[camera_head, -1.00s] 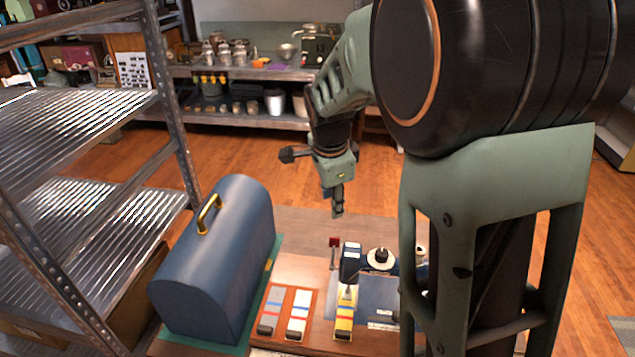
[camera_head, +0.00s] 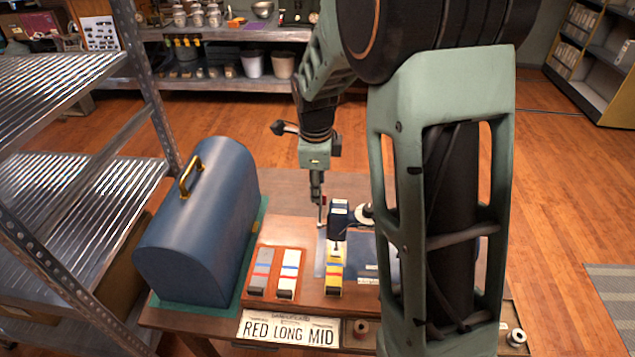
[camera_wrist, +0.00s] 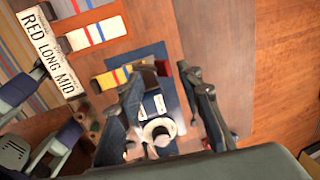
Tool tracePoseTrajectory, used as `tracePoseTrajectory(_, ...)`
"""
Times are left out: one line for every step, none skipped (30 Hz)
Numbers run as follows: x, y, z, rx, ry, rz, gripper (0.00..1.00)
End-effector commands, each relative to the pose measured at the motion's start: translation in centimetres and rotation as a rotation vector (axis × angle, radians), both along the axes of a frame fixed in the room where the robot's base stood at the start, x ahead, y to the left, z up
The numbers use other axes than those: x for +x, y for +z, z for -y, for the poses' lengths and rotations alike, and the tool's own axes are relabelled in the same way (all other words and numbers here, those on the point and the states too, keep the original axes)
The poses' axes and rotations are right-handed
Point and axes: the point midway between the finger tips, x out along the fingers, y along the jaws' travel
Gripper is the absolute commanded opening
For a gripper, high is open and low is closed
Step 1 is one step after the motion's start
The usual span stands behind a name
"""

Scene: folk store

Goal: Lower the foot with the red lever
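A small dark blue sewing machine (camera_head: 340,222) stands on the brown wooden board, with a yellow striped strip (camera_head: 335,270) at its front. The red lever (camera_head: 322,212) rises at the machine's left side; it is partly hidden. My gripper (camera_head: 318,192) points down just above the lever, and I cannot tell whether they touch. A red piece, apparently the lever's knob (camera_wrist: 185,72), shows beside the right finger. The foot itself is not clear.
A blue domed case (camera_head: 205,230) stands left on a green mat. Grey (camera_head: 262,270) and white (camera_head: 289,270) striped strips lie beside the machine. A "RED LONG MID" card (camera_head: 288,330) is at the front edge. A metal shelf (camera_head: 80,190) stands left.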

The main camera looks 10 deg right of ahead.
Motion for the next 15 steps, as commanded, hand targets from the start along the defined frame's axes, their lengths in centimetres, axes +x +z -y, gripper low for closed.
tracePoseTrajectory(0.1, -0.7, 0.0, 0.000, 0.000, -0.001, 0.33)
tracePoseTrajectory(0.1, -1.0, 0.0, 0.000, 0.000, -0.001, 0.33)
tracePoseTrajectory(0.2, -1.3, 0.1, 0.001, 0.000, -0.002, 0.33)
tracePoseTrajectory(0.2, -1.5, 0.1, 0.000, 0.000, -0.002, 0.33)
tracePoseTrajectory(0.2, -1.8, 0.1, 0.000, 0.001, -0.002, 0.33)
tracePoseTrajectory(0.3, -2.1, 0.1, 0.001, 0.000, -0.002, 0.33)
tracePoseTrajectory(0.4, -2.3, 0.1, 0.001, 0.000, -0.002, 0.33)
tracePoseTrajectory(0.4, -2.5, 0.1, 0.000, 0.000, -0.001, 0.33)
tracePoseTrajectory(0.5, -2.8, 0.2, 0.000, 0.000, -0.001, 0.33)
tracePoseTrajectory(0.5, -3.0, 0.2, 0.000, 0.000, -0.001, 0.33)
tracePoseTrajectory(0.6, -3.3, 0.2, 0.000, 0.000, 0.000, 0.33)
tracePoseTrajectory(0.6, -3.6, 0.2, 0.000, -0.001, -0.001, 0.33)
tracePoseTrajectory(0.7, -3.8, 0.2, 0.000, -0.001, -0.001, 0.33)
tracePoseTrajectory(0.7, -4.1, 0.3, 0.000, -0.001, -0.001, 0.33)
tracePoseTrajectory(0.8, -4.4, 0.3, 0.000, -0.001, -0.001, 0.33)
